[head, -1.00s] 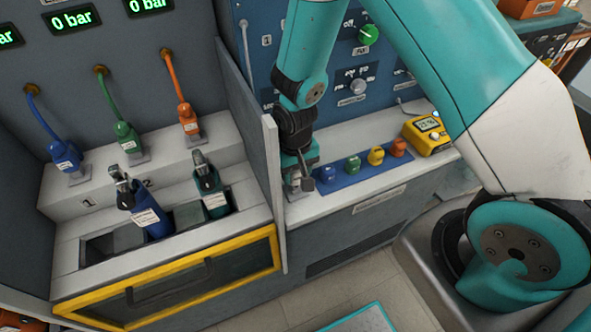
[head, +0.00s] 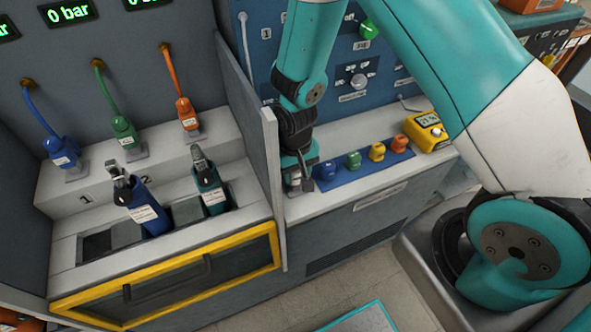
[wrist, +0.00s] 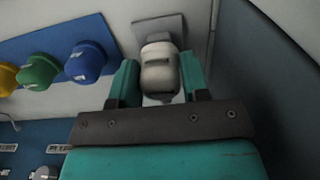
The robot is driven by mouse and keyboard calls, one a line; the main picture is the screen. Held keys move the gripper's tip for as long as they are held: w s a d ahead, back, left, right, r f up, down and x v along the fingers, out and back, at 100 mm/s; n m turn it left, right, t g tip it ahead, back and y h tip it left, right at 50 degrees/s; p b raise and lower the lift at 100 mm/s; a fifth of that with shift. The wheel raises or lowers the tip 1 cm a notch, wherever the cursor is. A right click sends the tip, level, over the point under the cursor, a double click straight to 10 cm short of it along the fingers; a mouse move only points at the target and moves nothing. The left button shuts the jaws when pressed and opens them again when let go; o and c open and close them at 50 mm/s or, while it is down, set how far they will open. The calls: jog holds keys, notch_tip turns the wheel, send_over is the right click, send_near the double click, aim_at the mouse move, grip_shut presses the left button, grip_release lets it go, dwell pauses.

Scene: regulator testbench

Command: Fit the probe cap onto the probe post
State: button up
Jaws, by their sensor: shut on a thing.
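My gripper (wrist: 160,80) has its two teal fingers on either side of a pale grey piece with a dark band, which looks like the probe cap (wrist: 159,66), and is shut on it. A grey square plate (wrist: 172,25) lies just beyond the cap in the wrist view. The probe post is not clearly visible; the cap or gripper may hide it. In the head view, my gripper (head: 299,172) is low over the left end of the white ledge, and the cap (head: 293,182) shows only partly. I cannot tell whether the cap touches the plate or post.
A blue rack (head: 345,177) with blue, green, yellow and orange caps stands close right of my gripper. A yellow meter (head: 427,131) sits farther right. A grey partition (head: 271,185) rises close on the left, with bottles (head: 145,210) in a bay beyond it.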

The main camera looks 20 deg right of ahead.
jog(key=shift+f+b, duration=0.3)
jog(key=shift+f, duration=0.15)
jog(key=o, duration=1.1)
jog(key=shift+r, duration=0.1)
notch_tip(320, 180, up, 17)
jog(key=b, duration=0.1)
jog(key=shift+r, duration=0.15)
jog(key=shift+d, duration=0.1)
